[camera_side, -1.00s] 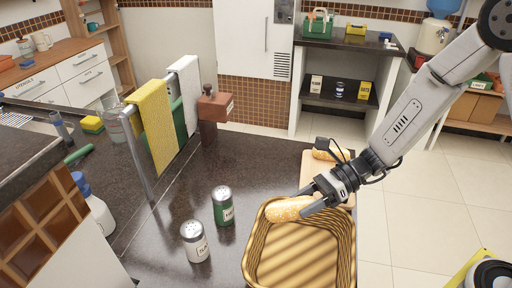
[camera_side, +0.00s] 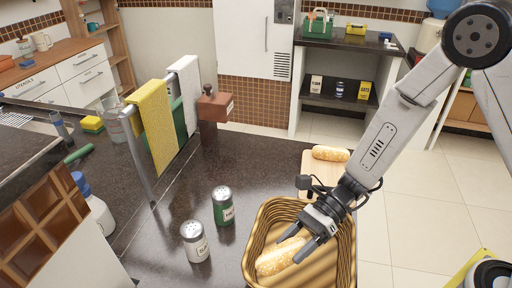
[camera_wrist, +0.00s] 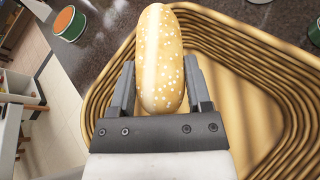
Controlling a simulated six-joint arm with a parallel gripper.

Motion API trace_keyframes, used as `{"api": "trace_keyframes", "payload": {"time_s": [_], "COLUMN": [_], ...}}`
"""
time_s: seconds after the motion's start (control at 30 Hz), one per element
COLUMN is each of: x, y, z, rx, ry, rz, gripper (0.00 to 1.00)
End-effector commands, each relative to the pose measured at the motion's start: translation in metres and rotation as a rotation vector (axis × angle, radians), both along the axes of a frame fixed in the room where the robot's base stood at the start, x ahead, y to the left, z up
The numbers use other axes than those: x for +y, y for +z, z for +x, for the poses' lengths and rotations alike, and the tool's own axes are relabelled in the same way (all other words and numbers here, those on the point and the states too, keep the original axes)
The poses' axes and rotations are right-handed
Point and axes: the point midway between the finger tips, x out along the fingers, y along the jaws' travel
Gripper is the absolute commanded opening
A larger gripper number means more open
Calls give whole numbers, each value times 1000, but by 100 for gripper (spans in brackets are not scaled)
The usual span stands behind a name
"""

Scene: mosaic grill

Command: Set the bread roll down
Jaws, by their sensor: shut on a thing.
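The bread roll (camera_side: 279,257) is golden and seeded, and sits between the jaws of my gripper (camera_side: 302,250). In the wrist view the roll (camera_wrist: 160,55) lies lengthwise away from me, with the gripper's fingers (camera_wrist: 160,92) shut on its two sides. In the side view the roll and fingertips are down inside the wicker basket (camera_side: 250,240), within its rim. The basket also shows in the wrist view (camera_wrist: 250,45). I cannot tell whether the roll touches the basket floor.
A second roll (camera_side: 330,153) lies on a wooden board (camera_side: 312,166) behind the basket. A green shaker (camera_side: 223,206) and a white shaker (camera_side: 195,241) stand left of it. A towel rack with a yellow towel (camera_side: 152,125) and a brown mill (camera_side: 209,118) stand farther back.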

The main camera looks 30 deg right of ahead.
Motion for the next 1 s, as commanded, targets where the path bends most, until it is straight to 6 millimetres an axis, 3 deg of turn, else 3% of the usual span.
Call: {"api": "trace_keyframes", "payload": {"time_s": [0.2, 0.57, 1.0], "x": [0, 0, 0], "y": [-20, -26, -58], "z": [0, 0, -1], "rx": [2, 0, 1], "ry": [0, 0, 0], "rz": [-1, 0, -1], "gripper": [5, 5, 5]}}
